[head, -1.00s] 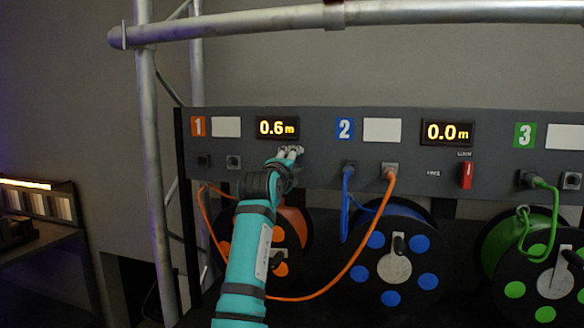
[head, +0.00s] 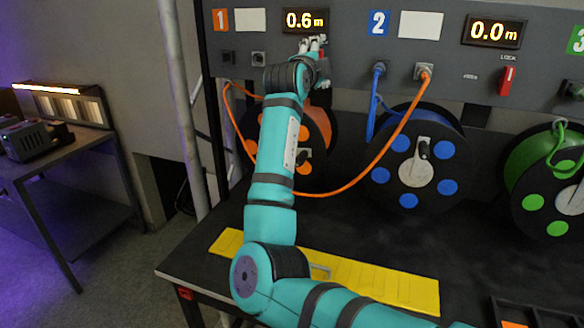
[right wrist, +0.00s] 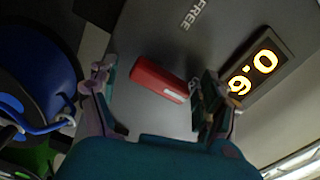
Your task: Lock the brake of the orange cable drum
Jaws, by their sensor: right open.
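The orange cable drum (head: 318,113) stands under panel section 1, partly hidden by my right arm. My right gripper (head: 312,42) is at the panel just under the 0.6 m display (head: 305,20). In the right wrist view its fingers (right wrist: 152,105) are open on either side of the red brake lever (right wrist: 160,80), with gaps visible. The lever lies along the direction of a label partly covered by one finger, seemingly LOCK. The FREE label (right wrist: 195,14) is off to its side. In the head view the lever is mostly hidden behind the gripper. My left gripper is out of view.
The blue drum (head: 412,160) and green drum (head: 545,170) stand to the right. An orange cable (head: 372,182) loops to a socket in section 2. Another red lever (head: 507,81) sits under LOCK there. A yellow strip (head: 375,285) lies on the bench. A truss post (head: 184,100) rises at left.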

